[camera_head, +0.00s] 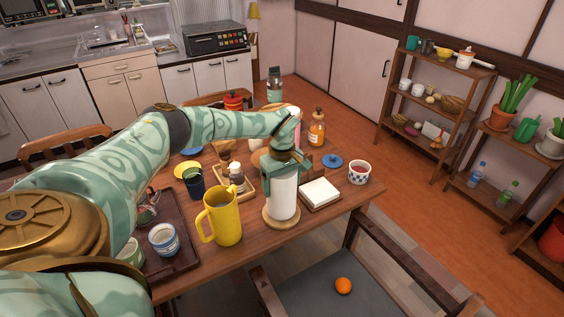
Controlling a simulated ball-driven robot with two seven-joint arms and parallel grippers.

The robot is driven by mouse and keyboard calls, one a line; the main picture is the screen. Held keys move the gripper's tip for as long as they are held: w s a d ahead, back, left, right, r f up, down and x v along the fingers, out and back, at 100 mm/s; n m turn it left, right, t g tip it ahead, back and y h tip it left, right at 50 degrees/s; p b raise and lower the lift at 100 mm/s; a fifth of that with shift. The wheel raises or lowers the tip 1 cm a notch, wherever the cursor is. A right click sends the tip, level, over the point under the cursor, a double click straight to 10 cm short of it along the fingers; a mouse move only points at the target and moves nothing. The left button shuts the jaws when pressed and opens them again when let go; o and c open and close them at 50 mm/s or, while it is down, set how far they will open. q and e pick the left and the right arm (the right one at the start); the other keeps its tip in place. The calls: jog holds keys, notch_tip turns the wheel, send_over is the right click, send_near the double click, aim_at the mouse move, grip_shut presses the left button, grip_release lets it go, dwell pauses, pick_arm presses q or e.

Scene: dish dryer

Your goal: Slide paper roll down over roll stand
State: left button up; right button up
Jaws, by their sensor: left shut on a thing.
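The white paper roll (284,197) stands upright near the front edge of the table, right of the yellow mug. The round wooden base of the roll stand (268,222) shows directly under the roll. The roll's lower end is at or very close to the base. The stand's post is hidden, so I cannot see how the roll sits around it. My left gripper (283,166) is shut on the upper part of the paper roll from above and hides its top. My right gripper is not in view.
A yellow mug (224,222) stands close left of the roll. A stack of white napkins (320,192) in a wooden holder lies close right. A patterned cup (359,172) and an amber bottle (317,128) stand farther right. A chair (320,285) holding an orange stands in front.

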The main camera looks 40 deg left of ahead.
pick_arm(q)
jog(key=o, duration=0.9)
jog(key=shift+o, duration=0.2)
notch_tip(320, 180, up, 16)
jog(key=p, duration=0.5)
jog(key=shift+r, duration=0.15)
